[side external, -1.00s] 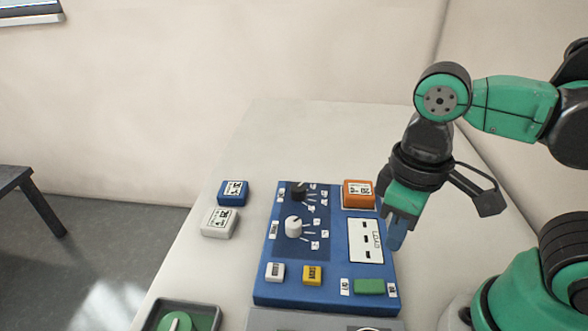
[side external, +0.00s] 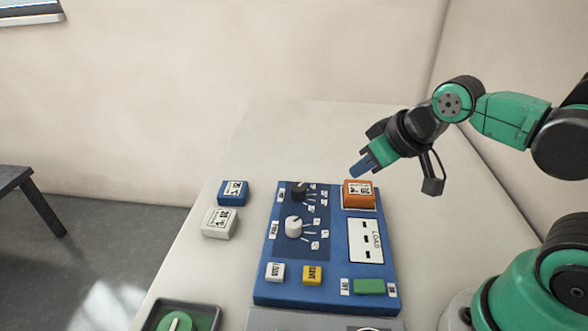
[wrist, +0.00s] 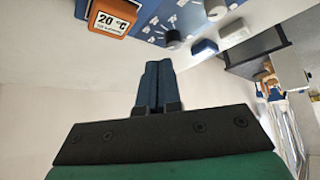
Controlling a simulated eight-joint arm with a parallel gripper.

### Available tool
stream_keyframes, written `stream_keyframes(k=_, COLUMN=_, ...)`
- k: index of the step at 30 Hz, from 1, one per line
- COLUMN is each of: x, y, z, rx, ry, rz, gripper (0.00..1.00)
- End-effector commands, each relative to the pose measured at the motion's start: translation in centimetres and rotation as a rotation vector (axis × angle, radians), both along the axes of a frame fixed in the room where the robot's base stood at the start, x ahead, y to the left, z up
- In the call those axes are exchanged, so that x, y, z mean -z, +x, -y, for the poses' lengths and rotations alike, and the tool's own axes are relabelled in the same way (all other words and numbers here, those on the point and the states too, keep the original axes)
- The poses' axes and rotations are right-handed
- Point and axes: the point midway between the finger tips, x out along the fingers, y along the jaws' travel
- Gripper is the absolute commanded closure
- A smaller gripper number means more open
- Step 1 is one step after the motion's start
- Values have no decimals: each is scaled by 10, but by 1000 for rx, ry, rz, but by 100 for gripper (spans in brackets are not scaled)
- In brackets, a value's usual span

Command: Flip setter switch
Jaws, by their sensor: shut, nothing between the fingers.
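The blue control panel (side external: 330,300) lies on the table. A green rocker switch (side external: 369,286) sits at its front right between two small white labels; which way it is tipped I cannot tell. A black knob (side external: 299,191) and a white knob (side external: 293,226) are on the panel's left side. My gripper (side external: 360,168) is shut and empty, raised above the panel's far end, and tilts down to the left. In the wrist view its blue fingers (wrist: 155,78) are together, with the black knob (wrist: 173,39) beyond them. The green switch is not in the wrist view.
An orange block (side external: 358,194) reading 20 °C sits at the panel's far right, close below my gripper. Blue (side external: 233,192) and white (side external: 219,222) blocks stand left of the panel. White (side external: 275,271) and yellow (side external: 312,275) buttons are near the front. The far table is clear.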

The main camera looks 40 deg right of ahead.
Motion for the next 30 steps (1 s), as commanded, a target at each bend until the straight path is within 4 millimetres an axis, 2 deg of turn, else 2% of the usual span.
stream_keyframes(k=4, x=-1, y=-5, z=-10, rx=-166, ry=-88, rz=-57, gripper=100)
stream_keyframes(k=8, x=-4, y=-15, z=-25, rx=-488, ry=-242, rz=-159, gripper=100)
stream_keyframes(k=15, x=-16, y=-47, z=-53, rx=-1276, ry=-517, rz=-343, gripper=100)
stream_keyframes(k=21, x=-30, y=-72, z=-66, rx=-1867, ry=-633, rz=-424, gripper=100)
stream_keyframes(k=25, x=-38, y=-83, z=-70, rx=-2120, ry=-656, rz=-441, gripper=100)
stream_keyframes(k=30, x=-42, y=-89, z=-72, rx=-2268, ry=-662, rz=-446, gripper=100)
